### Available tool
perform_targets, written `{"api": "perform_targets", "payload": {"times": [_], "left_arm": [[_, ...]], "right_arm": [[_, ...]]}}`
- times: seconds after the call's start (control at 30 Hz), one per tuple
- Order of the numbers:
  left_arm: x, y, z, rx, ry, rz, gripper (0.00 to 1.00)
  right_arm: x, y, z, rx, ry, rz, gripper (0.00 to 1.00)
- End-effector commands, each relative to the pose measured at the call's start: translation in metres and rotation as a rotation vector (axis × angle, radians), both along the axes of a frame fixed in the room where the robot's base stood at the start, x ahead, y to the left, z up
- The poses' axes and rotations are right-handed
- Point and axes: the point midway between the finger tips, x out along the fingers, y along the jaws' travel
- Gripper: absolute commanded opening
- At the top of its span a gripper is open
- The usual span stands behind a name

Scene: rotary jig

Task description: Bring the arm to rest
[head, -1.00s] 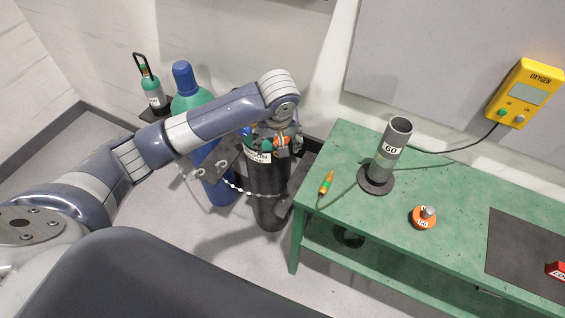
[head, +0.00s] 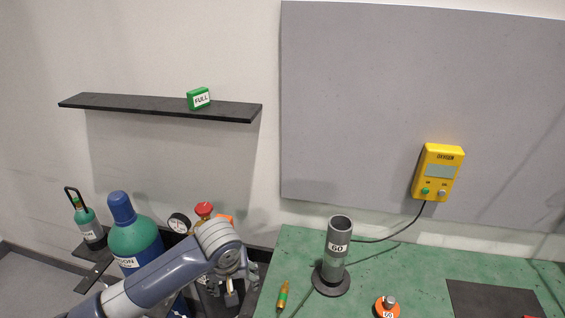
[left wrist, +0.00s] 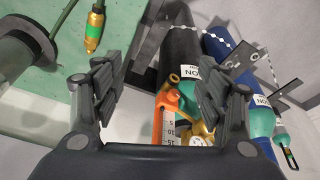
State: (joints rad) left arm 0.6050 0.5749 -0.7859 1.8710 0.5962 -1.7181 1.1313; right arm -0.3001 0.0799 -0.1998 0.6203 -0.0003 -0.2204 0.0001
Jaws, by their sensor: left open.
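My left arm comes in from the lower left in the head view and bends down at the wrist. My left gripper (head: 238,288) hangs beside the left edge of the green bench, partly hidden by its wrist. In the left wrist view the left gripper (left wrist: 160,82) is open, its two fingers wide apart. Nothing is clearly held. My right gripper is not in view.
The green bench (head: 300,245) carries a grey tube marked 60 (head: 338,245), an orange weight (head: 386,307) and a brass-and-green connector (head: 283,297). Blue-green (head: 133,240) and small green (head: 90,228) cylinders stand left. A wall shelf (head: 150,106) holds a green FULL block (head: 199,98).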

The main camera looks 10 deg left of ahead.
Motion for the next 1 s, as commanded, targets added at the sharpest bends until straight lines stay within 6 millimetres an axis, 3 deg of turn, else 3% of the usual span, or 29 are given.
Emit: {"api": "perform_targets", "payload": {"times": [0.17,0.33,0.5,0.67,1.0], "left_arm": [[-0.02,-0.02,-0.014,-0.03,0.005,-0.083,0.67],[-0.063,-0.051,-0.033,-0.089,-0.011,-0.244,0.67],[-0.106,-0.063,-0.043,-0.121,-0.048,-0.36,0.67],[-0.147,-0.052,-0.05,-0.105,-0.072,-0.421,0.67],[-0.212,-0.006,-0.055,0.003,-0.053,-0.467,0.67]], "right_arm": [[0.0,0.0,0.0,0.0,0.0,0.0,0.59],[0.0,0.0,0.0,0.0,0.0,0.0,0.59],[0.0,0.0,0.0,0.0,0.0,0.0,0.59],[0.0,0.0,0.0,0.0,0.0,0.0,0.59],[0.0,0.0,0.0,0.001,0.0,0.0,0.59]]}}
